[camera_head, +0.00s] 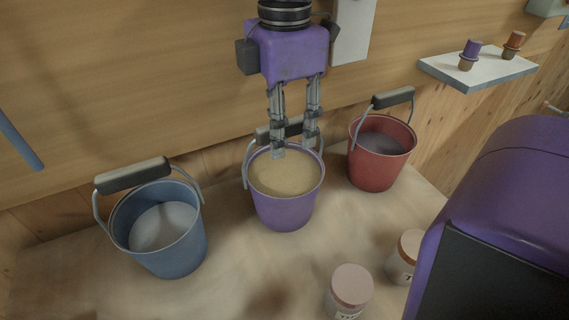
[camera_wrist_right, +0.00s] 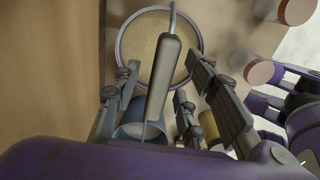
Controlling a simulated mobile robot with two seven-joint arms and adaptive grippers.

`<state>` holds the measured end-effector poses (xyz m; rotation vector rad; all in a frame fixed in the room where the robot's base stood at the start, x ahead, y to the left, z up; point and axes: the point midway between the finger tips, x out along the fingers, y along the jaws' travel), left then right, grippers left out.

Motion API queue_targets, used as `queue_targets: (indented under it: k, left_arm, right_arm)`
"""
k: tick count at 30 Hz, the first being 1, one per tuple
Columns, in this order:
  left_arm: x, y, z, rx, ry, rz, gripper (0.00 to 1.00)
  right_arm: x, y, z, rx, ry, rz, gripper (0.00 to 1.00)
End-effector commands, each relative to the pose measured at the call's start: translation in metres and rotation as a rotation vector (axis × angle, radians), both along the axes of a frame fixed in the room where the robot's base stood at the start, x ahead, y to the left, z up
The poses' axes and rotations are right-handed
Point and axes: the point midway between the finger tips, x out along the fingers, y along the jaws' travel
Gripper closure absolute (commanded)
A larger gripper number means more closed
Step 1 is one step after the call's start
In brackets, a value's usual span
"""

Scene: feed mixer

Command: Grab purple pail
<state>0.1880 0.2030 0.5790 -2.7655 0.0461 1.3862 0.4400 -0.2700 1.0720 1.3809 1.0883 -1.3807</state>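The purple pail (camera_head: 286,210) stands upright on the worktop, filled with tan feed. Its dark handle grip (camera_head: 285,129) is raised at the wall side. My right gripper (camera_head: 294,148) points down over the pail's back rim. Its fingers are apart, with the handle grip between them. In the right wrist view the grip (camera_wrist_right: 165,75) lies between the spread fingers, with gaps on both sides, and the round pail rim (camera_wrist_right: 121,47) is beyond. In that view, purple and dark parts at the right edge look like my left gripper (camera_wrist_right: 268,105); its opening is unclear.
A blue pail (camera_head: 180,255) stands left and a red pail (camera_head: 375,168) right, both with raised handles. Two lidded jars (camera_head: 350,287) (camera_head: 409,258) stand in front at right. A wall shelf (camera_head: 485,75) holds small cups. The wooden wall is close behind the pails.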

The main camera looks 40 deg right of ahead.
Motion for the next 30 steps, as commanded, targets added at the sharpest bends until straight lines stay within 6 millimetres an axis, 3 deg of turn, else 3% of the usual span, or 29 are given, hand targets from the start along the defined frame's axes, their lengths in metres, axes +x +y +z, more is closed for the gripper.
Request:
queue_targets:
  k: [13,22,30]
  left_arm:
    - [-0.010,0.002,-0.002,0.002,0.018,0.004,0.60]
    - [-0.007,0.001,-0.002,0.002,0.013,0.002,0.60]
    - [0.001,0.000,-0.001,0.000,0.000,-0.001,0.60]
  right_arm:
    - [0.000,0.000,-0.003,0.000,0.000,0.000,0.61]
    - [0.000,0.000,-0.003,0.001,0.000,0.000,1.00]
    - [0.000,0.000,-0.003,0.000,0.000,0.000,1.00]
